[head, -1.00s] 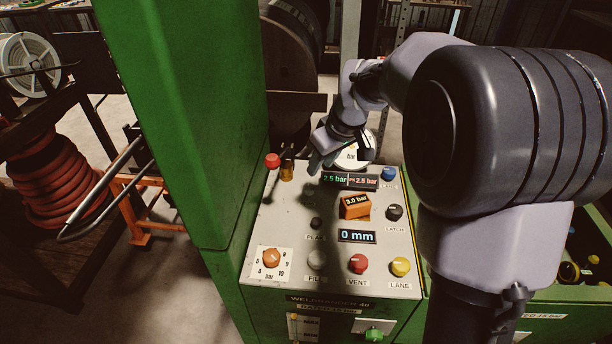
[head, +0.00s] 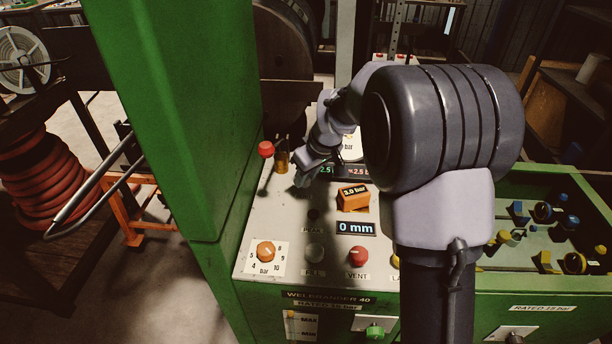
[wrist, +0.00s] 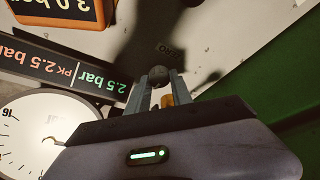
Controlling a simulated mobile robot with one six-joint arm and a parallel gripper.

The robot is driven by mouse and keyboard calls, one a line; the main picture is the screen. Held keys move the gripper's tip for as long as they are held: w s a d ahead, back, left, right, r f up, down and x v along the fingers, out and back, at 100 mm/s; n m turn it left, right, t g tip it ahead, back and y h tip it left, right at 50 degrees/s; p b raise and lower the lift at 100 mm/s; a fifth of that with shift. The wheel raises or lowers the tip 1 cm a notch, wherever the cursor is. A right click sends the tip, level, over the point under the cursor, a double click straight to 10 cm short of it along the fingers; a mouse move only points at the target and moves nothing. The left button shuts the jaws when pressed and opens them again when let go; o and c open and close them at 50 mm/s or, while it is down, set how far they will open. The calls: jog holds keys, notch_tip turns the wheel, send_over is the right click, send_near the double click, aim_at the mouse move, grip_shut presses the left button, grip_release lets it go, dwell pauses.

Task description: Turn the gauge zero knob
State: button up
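The small dark grey round zero knob (wrist: 159,74) shows in the wrist view, beside a small label on the pale panel that seems to read ZERO. My gripper (wrist: 159,82) points at it, with one finger on each side of the line to the knob. The fingers are apart; whether they touch the knob I cannot tell. In the head view my gripper (head: 303,182) is low over the upper left of the panel and hides the knob. The white pressure gauge (wrist: 45,130) is at the lower left in the wrist view, partly covered by my gripper body.
A red-topped lever (head: 266,149) and an amber fitting (head: 282,160) stand just left of my gripper. An orange 3.0 bar block (head: 353,198) is to the right. The green column (head: 185,120) rises at the left. A tray of parts (head: 486,262) is at the right.

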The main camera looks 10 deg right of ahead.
grip_shut()
jog(key=m+h+p, duration=0.1)
jog(key=m, duration=0.2)
jog(key=shift+a, duration=0.15)
jog(key=shift+m+h+p, duration=0.4)
jog(key=shift+m+h, duration=0.1)
jog(key=shift+m, duration=0.8)
jog(key=o, duration=0.7)
grip_release()
jog(key=shift+t, duration=0.3)
